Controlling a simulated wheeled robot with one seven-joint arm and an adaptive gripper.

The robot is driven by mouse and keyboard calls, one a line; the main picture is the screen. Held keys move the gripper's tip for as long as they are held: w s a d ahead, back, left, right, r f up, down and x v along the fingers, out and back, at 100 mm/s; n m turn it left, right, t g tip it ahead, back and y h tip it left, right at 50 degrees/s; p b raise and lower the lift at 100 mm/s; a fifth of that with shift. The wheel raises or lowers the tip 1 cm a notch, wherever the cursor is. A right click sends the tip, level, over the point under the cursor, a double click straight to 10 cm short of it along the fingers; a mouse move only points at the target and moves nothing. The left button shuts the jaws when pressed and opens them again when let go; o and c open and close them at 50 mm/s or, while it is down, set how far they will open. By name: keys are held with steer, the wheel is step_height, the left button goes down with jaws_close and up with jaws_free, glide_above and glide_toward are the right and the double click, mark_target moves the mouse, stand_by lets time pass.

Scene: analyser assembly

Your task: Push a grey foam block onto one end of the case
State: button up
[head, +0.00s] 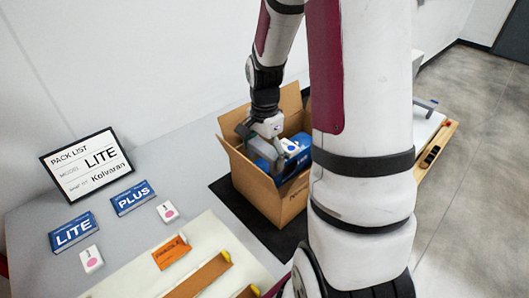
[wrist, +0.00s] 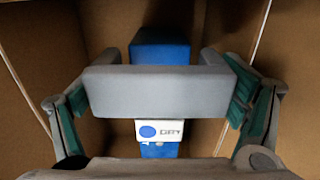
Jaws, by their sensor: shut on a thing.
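The blue case (wrist: 160,50) lies inside the open cardboard box, with a white label (wrist: 160,130) on it. It also shows in the head view (head: 299,160). My gripper (wrist: 160,96) is shut on a grey foam block (wrist: 155,82), one green-padded finger at each side. The block crosses over the case in the wrist view, with blue showing beyond and below it. Grey parts reach back on both sides of the case. I cannot tell whether the block touches the case. In the head view my gripper (head: 268,128) is down inside the box, hiding most of the block.
The cardboard box (head: 262,194) has raised flaps and walls close around my gripper. It stands on a dark mat (head: 227,193). To the left are a pack list sign (head: 88,162), LITE (head: 73,232) and PLUS (head: 133,198) booklets, and an orange packet (head: 171,252).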

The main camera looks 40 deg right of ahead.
mark_target(265, 164)
steer(key=shift+f+b, duration=1.35)
steer(key=shift+f, duration=0.95)
stand_by(2.0)
steer(key=o, duration=0.7)
steer(key=shift+r, duration=0.1)
steer(key=shift+r+p, duration=2.2)
steer(key=shift+r, duration=1.25)
